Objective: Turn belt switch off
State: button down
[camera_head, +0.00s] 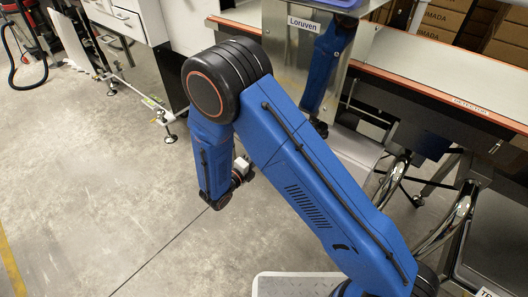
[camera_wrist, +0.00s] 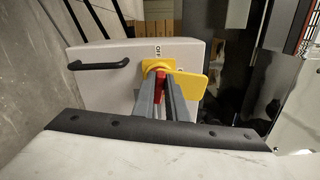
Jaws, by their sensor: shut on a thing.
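In the wrist view, the belt switch has a red handle (camera_wrist: 160,83) on a yellow base (camera_wrist: 151,66) with a yellow plate (camera_wrist: 190,88) standing out to the right. It sits on the face of a white box (camera_wrist: 110,78). A dark OFF label (camera_wrist: 157,50) is printed above the yellow base. My gripper (camera_wrist: 161,80) has its two grey fingers on either side of the red handle and is shut on it. The fingers hide part of the handle, so its exact angle is hard to tell.
The white box has a black bar handle (camera_wrist: 98,65) at its left. In the head view, a long belt frame (camera_head: 440,84) runs along the right, with cardboard boxes (camera_head: 505,40) behind it. Curved metal tubes (camera_head: 445,225) stand at the right. The concrete floor (camera_head: 90,190) at the left is clear.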

jog(key=shift+f+n, duration=0.1)
jog(key=shift+n, duration=0.9)
jog(key=c, duration=1.8)
grip_release()
jog(key=shift+a, duration=0.1)
jog(key=shift+o, duration=0.2)
jog(key=v, duration=1.7)
jog(key=shift+s+a+f, duration=0.1)
jog(key=shift+s, duration=0.05)
